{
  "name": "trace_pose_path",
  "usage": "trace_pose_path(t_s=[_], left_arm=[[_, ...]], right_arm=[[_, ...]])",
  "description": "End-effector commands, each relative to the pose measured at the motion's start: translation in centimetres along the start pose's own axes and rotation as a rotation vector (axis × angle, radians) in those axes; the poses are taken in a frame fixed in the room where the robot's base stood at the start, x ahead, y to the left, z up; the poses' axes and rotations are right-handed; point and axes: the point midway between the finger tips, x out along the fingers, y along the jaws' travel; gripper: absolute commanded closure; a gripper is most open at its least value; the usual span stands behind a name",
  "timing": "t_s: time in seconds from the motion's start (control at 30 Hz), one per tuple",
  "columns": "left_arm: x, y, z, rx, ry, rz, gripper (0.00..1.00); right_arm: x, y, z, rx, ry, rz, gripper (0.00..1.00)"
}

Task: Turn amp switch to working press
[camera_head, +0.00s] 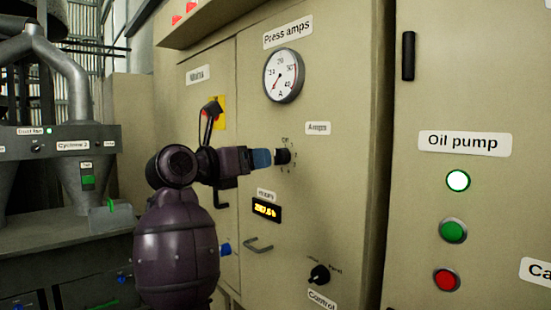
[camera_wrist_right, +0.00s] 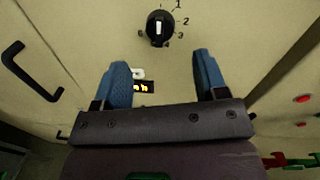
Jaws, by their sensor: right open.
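The amp switch is a round black knob (camera_head: 283,156) on the beige cabinet, below the "Amps" label (camera_head: 318,128). In the right wrist view the black knob (camera_wrist_right: 159,27) has a white mark that lies roughly upright in the picture, with the numbers 1, 2 and 3 on its right side. My right gripper (camera_head: 268,158) faces the knob and is close to it. In the wrist view my right gripper (camera_wrist_right: 161,62) is open, with its blue fingers apart and nothing between them. The knob lies beyond the fingertips. My left gripper is not in view.
The press amps gauge (camera_head: 283,76) is above the switch. Oil pump buttons (camera_head: 453,230) are at the right. Another handle (camera_wrist_right: 30,70) is at left in the wrist view.

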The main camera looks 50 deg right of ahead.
Motion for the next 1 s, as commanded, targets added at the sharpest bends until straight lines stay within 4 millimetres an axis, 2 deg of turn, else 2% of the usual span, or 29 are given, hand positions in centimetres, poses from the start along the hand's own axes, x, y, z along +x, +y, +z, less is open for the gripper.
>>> trace_pose_path(t_s=[0.2, 0.4, 0.6, 0.87, 1.0], left_arm=[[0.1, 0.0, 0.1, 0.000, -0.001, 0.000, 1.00], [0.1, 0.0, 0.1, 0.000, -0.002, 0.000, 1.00], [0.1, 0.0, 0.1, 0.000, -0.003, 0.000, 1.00], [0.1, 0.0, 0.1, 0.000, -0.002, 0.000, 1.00], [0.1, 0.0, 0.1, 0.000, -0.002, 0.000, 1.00]], right_arm=[[3.9, -0.1, 0.1, -0.002, -0.003, -0.004, 0.34], [6.3, 0.0, 0.0, -0.004, -0.003, -0.002, 0.34], [7.3, 0.0, 0.0, -0.003, -0.003, -0.001, 0.34], [7.3, 0.0, 0.0, -0.003, -0.003, -0.001, 0.34], [7.3, 0.0, 0.0, -0.003, -0.003, -0.001, 0.54]])
